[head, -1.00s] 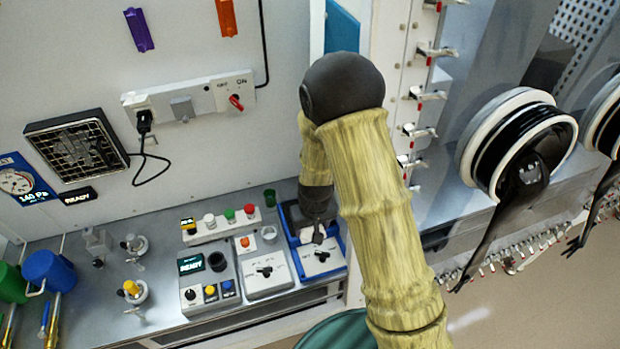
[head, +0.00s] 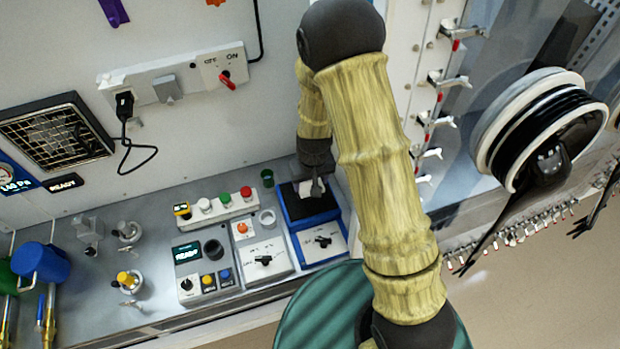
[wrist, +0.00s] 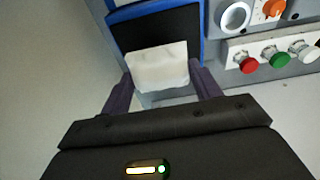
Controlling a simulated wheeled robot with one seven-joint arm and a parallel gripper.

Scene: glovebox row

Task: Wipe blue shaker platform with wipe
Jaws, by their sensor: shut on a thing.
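The blue shaker platform (head: 292,212) stands at the right end of the bench, with a dark mat on top and a white control panel (head: 322,242) at its front. Its blue rim and dark top also show in the wrist view (wrist: 178,32). My gripper (head: 314,188) is over the back part of the platform. It is shut on a white wipe (wrist: 158,68), which spans between the two fingers at the edge of the dark top. I cannot tell whether the wipe touches the surface. In the head view the wipe (head: 306,188) is small and partly hidden by the gripper.
The back wall rises close behind. A black glove port (head: 545,125) is at the right.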

